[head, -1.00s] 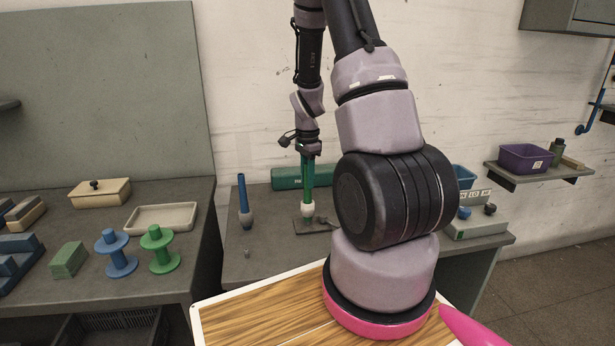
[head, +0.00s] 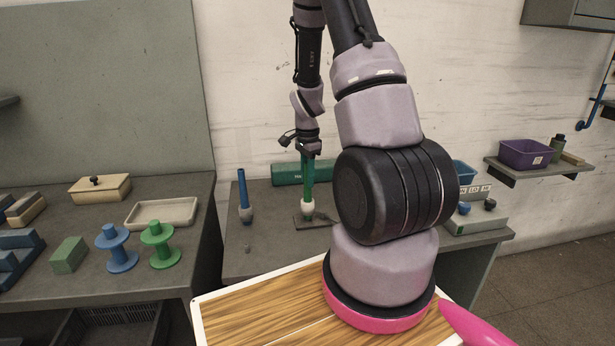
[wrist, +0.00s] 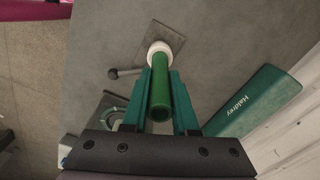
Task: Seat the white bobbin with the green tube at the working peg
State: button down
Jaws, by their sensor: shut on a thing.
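The white bobbin (head: 307,207) with its upright green tube (head: 308,178) is at the dark base plate (head: 322,222) on the rear table. My gripper (head: 308,160) is above it, pointing down, shut on the green tube. In the wrist view the green tube (wrist: 161,98) lies between the green fingers (wrist: 160,95), with the white bobbin (wrist: 160,54) beyond their tips, over the plate (wrist: 183,45). The working peg is hidden by the bobbin. I cannot tell whether the bobbin touches the plate.
A similar bobbin with a blue tube (head: 243,190) stands to the left. A green case (head: 287,174) lies behind. A small lever (wrist: 113,73) sticks out beside the plate. Blue (head: 116,250) and green (head: 160,245) spools stand on the left table.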

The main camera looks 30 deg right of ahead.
jog(key=shift+f, duration=0.35)
jog(key=c, duration=0.6)
grip_release()
notch_tip(320, 180, up, 11)
jog(key=shift+f, duration=0.1)
dwell(0.4)
